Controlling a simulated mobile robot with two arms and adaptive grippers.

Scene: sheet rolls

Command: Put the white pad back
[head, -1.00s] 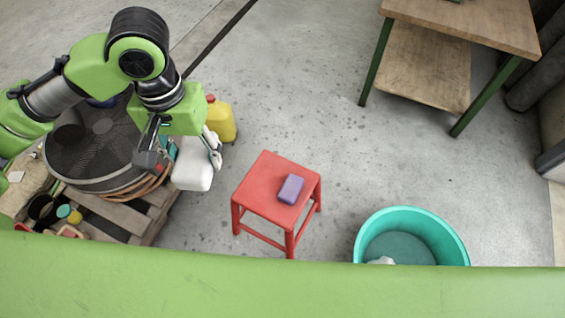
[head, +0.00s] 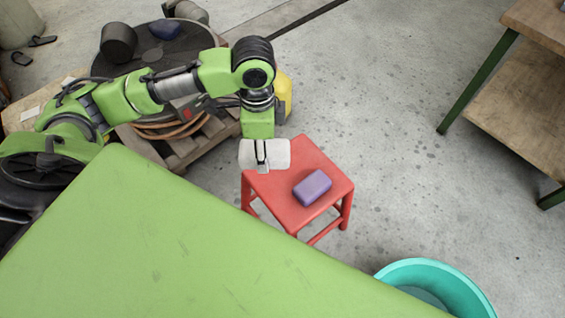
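The white pad (head: 279,152) is a pale rounded block held in my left gripper (head: 261,157). One dark finger lies across the pad's near face, and the other finger is hidden behind it. The pad appears over the back left part of the red stool's seat (head: 285,183); the gap between them cannot be judged. A purple block (head: 312,187) lies on the seat, to the right of and nearer than the pad. My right gripper is not in view.
A yellow container (head: 284,92) stands behind the gripper. A wooden pallet (head: 186,150) with a dark round drum (head: 170,45) is at the back left. A teal tub (head: 440,283) is at the bottom right, and a wooden table (head: 525,100) at the right. Floor between is clear.

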